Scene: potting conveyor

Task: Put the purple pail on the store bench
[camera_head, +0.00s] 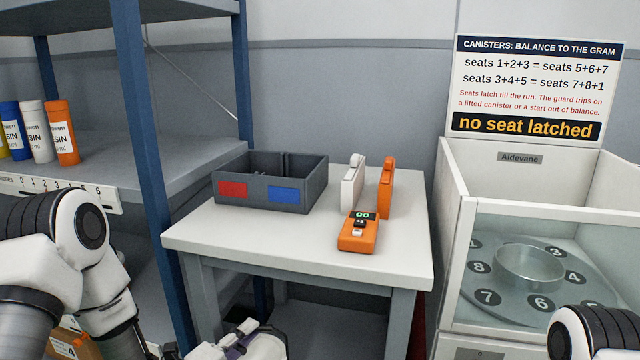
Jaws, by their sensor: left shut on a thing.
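My left gripper (240,346) is at the bottom edge of the head view, partly cut off, in front of and below the light-topped bench (330,262). The bench carries no label that I can read. My right gripper is out of view; only a joint of my right arm shows at the lower right.
On the bench stand a dark bin (248,208), a white case (352,183), an orange case (386,188) and an orange meter (358,232). Its front left top is clear. A blue-post shelf (152,130) stands left, a walled canister machine (500,185) right.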

